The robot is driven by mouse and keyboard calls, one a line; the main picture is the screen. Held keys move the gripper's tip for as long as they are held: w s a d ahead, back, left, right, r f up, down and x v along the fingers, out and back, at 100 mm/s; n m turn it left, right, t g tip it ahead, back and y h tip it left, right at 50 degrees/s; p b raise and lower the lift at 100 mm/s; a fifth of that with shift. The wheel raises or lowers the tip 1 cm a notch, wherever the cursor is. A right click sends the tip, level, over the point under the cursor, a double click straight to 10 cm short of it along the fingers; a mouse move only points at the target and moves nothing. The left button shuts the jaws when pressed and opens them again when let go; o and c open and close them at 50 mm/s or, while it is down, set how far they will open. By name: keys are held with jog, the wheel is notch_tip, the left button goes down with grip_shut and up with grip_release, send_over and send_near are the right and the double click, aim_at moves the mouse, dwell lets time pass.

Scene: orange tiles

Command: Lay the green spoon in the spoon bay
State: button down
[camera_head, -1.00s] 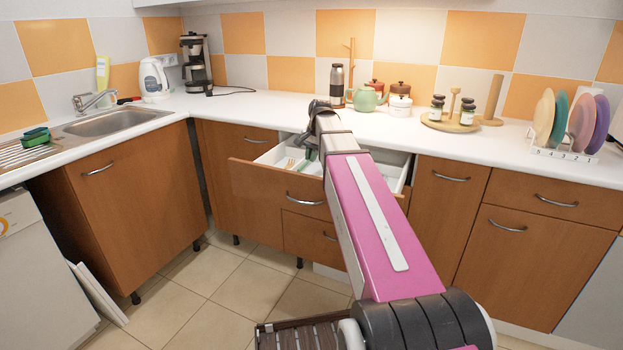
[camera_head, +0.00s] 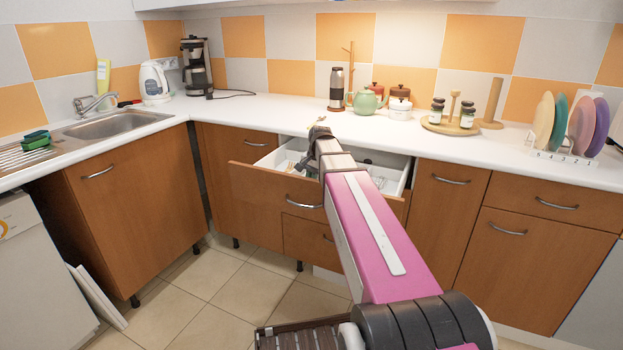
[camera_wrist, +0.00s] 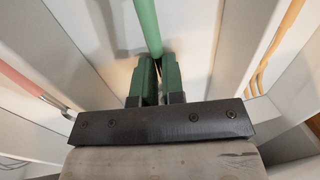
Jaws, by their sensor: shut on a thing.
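The green spoon (camera_wrist: 148,25) shows in the wrist view as a green handle running up from between the fingers of my gripper (camera_wrist: 156,70). My gripper is shut on that handle. The rest of the spoon is out of frame or hidden. The handle is over or inside a white-walled compartment of the open drawer (camera_head: 262,178); I cannot tell whether it touches the floor. In the head view my wrist is over the drawer, and the arm hides part of it. Which bay is the spoon bay is not clear.
In the wrist view a pink-handled metal utensil (camera_wrist: 25,82) lies in the compartment to the left, and a wooden utensil (camera_wrist: 275,45) lies to the right. White dividers stand between them. The countertop (camera_head: 270,108) is behind the drawer, with a teapot (camera_head: 366,102).

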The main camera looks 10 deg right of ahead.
jog(key=c, duration=1.2)
grip_release()
jog(key=r, duration=0.4)
jog(key=s+d+r, duration=0.1)
jog(key=r, duration=0.3)
jog(key=d+r, duration=0.1)
jog(key=r, duration=0.3)
jog(key=shift+s, duration=0.2)
